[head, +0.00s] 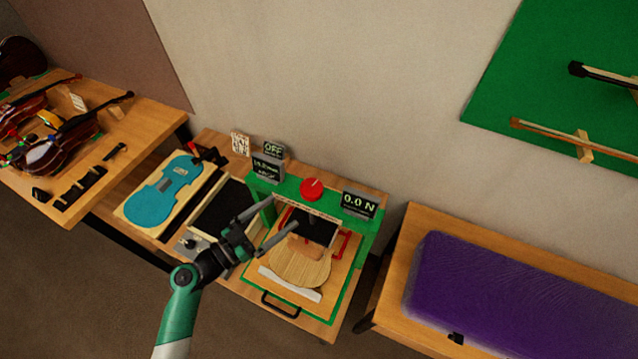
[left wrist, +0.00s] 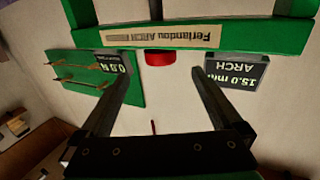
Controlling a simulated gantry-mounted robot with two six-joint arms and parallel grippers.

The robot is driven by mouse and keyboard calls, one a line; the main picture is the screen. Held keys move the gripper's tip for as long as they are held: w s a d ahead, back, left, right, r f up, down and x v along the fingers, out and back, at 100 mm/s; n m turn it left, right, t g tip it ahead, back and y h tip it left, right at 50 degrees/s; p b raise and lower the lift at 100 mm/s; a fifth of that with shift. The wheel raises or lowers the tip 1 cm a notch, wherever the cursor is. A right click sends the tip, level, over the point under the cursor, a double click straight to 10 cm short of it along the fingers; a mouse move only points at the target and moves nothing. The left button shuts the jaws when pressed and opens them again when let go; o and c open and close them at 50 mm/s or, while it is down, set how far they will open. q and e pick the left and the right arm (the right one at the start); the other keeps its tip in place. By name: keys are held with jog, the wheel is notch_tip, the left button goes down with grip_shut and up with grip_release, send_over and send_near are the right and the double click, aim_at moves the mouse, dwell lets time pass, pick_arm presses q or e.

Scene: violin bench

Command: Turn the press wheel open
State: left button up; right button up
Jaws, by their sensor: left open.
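The red press wheel (head: 312,188) sits on top of the green press frame (head: 261,212) at the back of the bench. In the left wrist view the red wheel (left wrist: 160,58) shows beyond the fingertips, partly hidden by the green crossbar with its printed label. My left gripper (head: 285,214) is open and empty, in front of the press and below the wheel in the picture. In the left wrist view its two fingers (left wrist: 162,70) are spread either side of the wheel, apart from it. My right gripper is not in view.
A display reading 0.0 N (head: 359,204) stands right of the wheel, and an arch display (head: 267,167) left of it. A wooden violin plate (head: 300,268) lies under the press. A blue violin-shaped form (head: 165,192) lies to the left.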

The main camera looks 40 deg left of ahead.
aim_at(312, 189)
pick_arm(q)
jog(key=w, duration=0.3)
jog(key=w+p, duration=0.1)
jog(key=w, duration=0.3)
jog(key=w+d, duration=0.1)
jog(key=w, duration=0.3)
jog(key=shift+w+r+p, duration=0.1)
jog(key=shift+w+p, duration=0.15)
jog(key=shift+p, duration=0.15)
jog(key=c, duration=1.3)
jog(key=shift+n+y, duration=0.3)
jog(key=shift+y, duration=0.2)
